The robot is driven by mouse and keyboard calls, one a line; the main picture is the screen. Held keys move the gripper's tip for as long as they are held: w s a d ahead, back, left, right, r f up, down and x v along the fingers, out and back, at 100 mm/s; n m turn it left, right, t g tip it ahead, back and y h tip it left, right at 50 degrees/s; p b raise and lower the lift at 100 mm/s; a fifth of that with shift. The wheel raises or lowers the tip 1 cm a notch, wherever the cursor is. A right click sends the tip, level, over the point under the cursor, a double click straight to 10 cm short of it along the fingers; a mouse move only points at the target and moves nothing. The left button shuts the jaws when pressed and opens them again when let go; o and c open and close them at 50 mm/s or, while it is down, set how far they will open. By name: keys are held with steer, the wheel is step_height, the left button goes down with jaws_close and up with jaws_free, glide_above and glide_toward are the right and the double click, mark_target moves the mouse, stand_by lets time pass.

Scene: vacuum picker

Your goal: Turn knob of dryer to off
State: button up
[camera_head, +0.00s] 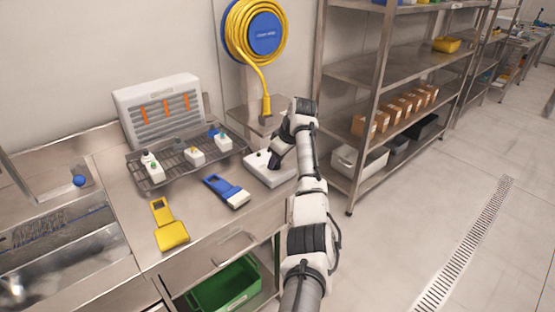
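A white louvred unit (160,83) with orange strips stands on the steel counter against the wall; it looks like the dryer. A low white box (263,176) sits at the counter's right end, with small dark marks on its top that may include a knob. My arm reaches in from the lower right and bends down over this box. My gripper (275,163) is at or just above the box top, pointing down. Its fingertips are too small and dark to tell whether they are open or touching. Any knob beneath the gripper is hidden.
A wire rack (178,172) holds several small white devices. A yellow hose reel (254,30) hangs on the wall. Steel shelving (367,72) stands right; a sink (70,262) is left.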

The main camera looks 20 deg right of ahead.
steer(key=shift+o, duration=1)
steer(key=b+v, duration=0.3)
steer(key=v, duration=1)
steer(key=shift+r+b, duration=0.4)
